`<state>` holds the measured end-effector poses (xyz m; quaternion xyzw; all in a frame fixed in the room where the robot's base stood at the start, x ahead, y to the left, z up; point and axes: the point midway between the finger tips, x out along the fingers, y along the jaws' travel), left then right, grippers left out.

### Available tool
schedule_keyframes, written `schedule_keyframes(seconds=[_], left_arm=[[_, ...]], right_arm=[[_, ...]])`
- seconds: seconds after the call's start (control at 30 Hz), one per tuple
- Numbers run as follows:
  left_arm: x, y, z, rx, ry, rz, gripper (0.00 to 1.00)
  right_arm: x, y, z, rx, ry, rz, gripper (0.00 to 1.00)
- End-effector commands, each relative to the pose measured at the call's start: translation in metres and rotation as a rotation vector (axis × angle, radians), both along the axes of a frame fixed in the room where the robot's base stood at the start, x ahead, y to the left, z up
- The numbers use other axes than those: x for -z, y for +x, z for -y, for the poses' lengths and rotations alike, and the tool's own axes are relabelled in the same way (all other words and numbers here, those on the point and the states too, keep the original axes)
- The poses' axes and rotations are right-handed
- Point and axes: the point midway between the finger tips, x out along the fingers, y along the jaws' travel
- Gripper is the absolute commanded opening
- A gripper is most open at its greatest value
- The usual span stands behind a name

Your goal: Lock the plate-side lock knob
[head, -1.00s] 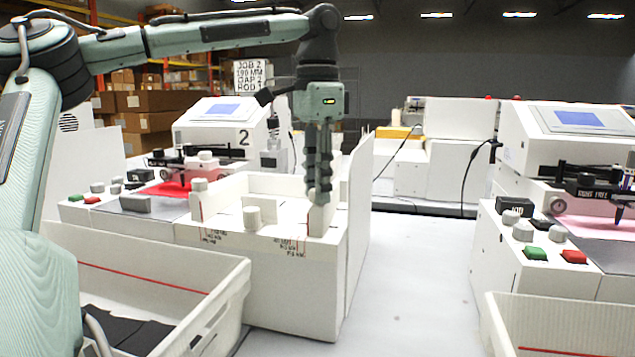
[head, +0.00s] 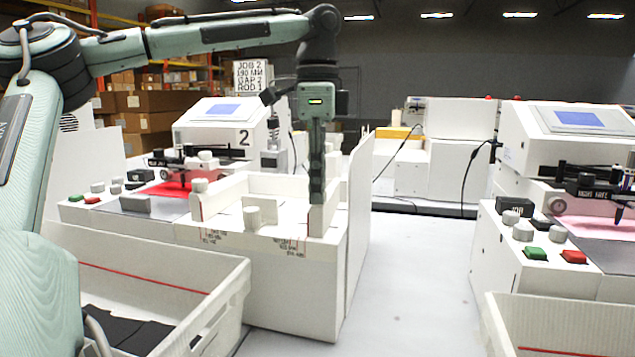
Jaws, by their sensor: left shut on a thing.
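My left gripper (head: 317,196) points straight down at the right end of the white feeder box (head: 290,285) by the machine marked 2. It is shut on the plate-side lock knob on top of the right guide (head: 319,218); the fingers hide the knob. My right gripper is not in view.
A tall white panel (head: 357,215) stands close to the right of my left gripper. A white bin (head: 215,300) with dark pieces is in front left. A second machine (head: 520,250) stands at right. The pale surface between the machines is clear.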

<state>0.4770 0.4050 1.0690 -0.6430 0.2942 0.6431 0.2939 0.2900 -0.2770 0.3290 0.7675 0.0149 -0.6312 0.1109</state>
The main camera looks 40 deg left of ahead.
Motion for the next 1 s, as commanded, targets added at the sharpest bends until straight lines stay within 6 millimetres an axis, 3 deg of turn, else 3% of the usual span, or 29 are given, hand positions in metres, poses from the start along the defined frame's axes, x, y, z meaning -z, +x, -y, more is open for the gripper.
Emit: schedule_keyframes(seconds=[0.27, 0.3, 0.43, 0.77, 1.0], left_arm=[[-0.001, 0.0, 0.0, 0.001, 0.001, 0.002, 0.0], [-0.001, 0.0, 0.0, 0.001, 0.001, 0.002, 0.3], [-0.001, 0.0, 0.0, 0.0, 0.0, 0.001, 0.46], [-0.003, 0.0, 0.0, -0.001, 0.001, 0.002, 0.46], [-0.039, 0.001, 0.0, -0.002, 0.003, 0.004, 0.46]], right_arm=[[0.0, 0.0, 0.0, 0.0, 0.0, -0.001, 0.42], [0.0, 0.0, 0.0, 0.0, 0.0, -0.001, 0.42], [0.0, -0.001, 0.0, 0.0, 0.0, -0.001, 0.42], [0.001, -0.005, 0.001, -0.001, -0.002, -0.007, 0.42], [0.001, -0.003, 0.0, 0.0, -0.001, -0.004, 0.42]])
